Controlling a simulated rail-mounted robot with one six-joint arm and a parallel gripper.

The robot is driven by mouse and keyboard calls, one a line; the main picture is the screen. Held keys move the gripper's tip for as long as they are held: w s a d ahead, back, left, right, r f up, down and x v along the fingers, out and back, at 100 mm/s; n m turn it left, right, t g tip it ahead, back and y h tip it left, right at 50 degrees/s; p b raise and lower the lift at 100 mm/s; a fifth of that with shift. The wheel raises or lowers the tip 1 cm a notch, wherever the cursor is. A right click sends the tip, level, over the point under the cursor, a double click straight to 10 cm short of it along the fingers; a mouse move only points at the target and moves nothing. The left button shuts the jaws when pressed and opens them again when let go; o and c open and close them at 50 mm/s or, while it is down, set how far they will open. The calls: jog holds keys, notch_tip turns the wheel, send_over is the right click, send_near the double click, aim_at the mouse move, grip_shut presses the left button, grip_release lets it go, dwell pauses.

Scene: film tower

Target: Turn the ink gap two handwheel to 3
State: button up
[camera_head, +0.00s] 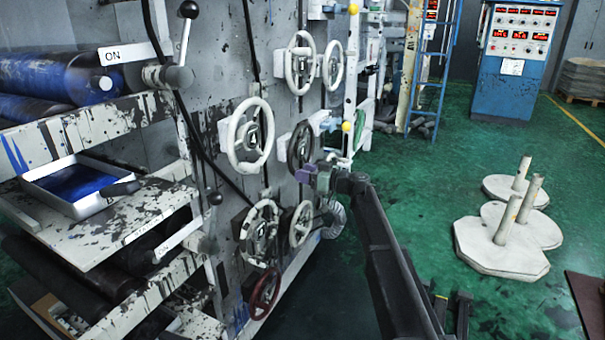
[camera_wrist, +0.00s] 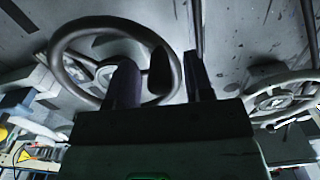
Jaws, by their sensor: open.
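A dark handwheel (camera_head: 299,146) is mounted on the grey machine panel, left of centre in the head view. In the wrist view its dark rim (camera_wrist: 60,62) fills the upper left. My gripper (camera_head: 308,173) is just below and in front of this wheel. In the wrist view my gripper (camera_wrist: 160,64) is open, its two fingers pointing at the panel. A dark knob-like handle at the wheel's right side (camera_wrist: 160,72) shows between the fingers; contact cannot be told. No label naming ink gap two, and no scale figure, is readable.
White handwheels surround it: one at left (camera_head: 250,136), several above, and ones below (camera_head: 300,224). A red wheel (camera_head: 265,293) is lowest. Another wheel shows in the wrist view (camera_wrist: 285,97). Green floor is open at right, with pale weights (camera_head: 505,246) standing on it.

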jog(key=shift+w+a, duration=0.2)
jog(key=shift+a, duration=0.3)
grip_shut()
jog(key=shift+a+f, duration=0.15)
jog(key=shift+f, duration=0.05)
